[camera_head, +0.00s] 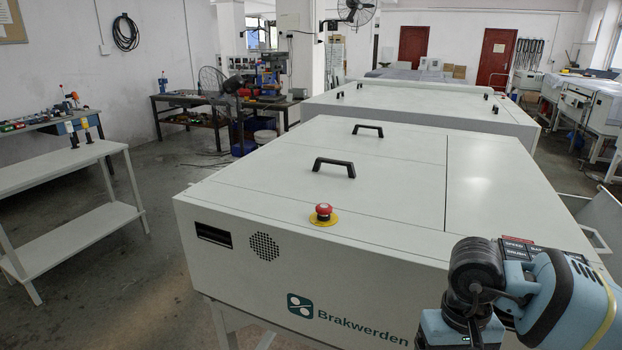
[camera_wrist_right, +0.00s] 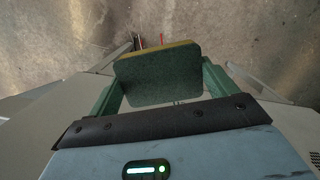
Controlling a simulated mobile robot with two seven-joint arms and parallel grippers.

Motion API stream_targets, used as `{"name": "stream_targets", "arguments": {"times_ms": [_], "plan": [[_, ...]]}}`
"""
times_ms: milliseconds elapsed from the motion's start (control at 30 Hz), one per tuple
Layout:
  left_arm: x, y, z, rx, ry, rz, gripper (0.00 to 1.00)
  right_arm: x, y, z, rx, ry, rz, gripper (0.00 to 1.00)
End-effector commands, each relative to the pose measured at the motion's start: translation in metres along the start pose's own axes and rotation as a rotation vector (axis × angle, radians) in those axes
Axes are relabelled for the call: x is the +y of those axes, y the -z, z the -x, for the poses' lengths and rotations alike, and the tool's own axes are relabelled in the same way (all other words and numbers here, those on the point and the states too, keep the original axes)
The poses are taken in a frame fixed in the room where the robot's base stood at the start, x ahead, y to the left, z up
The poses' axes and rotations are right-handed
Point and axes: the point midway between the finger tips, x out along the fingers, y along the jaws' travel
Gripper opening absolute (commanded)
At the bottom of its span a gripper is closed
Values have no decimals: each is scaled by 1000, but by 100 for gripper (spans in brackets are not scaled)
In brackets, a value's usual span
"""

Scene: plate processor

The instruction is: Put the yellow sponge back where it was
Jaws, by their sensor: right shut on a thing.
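The sponge (camera_wrist_right: 157,76) shows in the right wrist view with a dark green face towards the camera and a thin yellow edge along its top. My right gripper (camera_wrist_right: 160,84) is shut on it, with one green finger at each side. Concrete floor shows beyond the sponge. My left gripper is not in view.
A large white machine (camera_head: 330,215) with a red emergency button (camera_head: 323,212) and black handles fills the middle. A white two-tier table (camera_head: 62,170) bearing small dark-and-yellow items (camera_head: 72,138) stands at the left. Open floor (camera_head: 165,255) lies between them.

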Motion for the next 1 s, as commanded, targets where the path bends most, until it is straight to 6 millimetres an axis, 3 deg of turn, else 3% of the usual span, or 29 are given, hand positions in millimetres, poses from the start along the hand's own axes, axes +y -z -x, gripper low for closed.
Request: {"name": "stream_targets", "arguments": {"times_ms": [133,400,500,633,1000], "plan": [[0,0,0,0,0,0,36,0,-1,-24,-8,2,-7,60],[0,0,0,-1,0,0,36,0,-14,-120,-10,2,-12,60],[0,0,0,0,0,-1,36,0,-19,-141,-6,2,-7,60],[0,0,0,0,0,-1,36,0,-22,-153,-1,1,-3,60],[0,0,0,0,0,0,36,0,-22,-152,0,1,-3,60]]}}
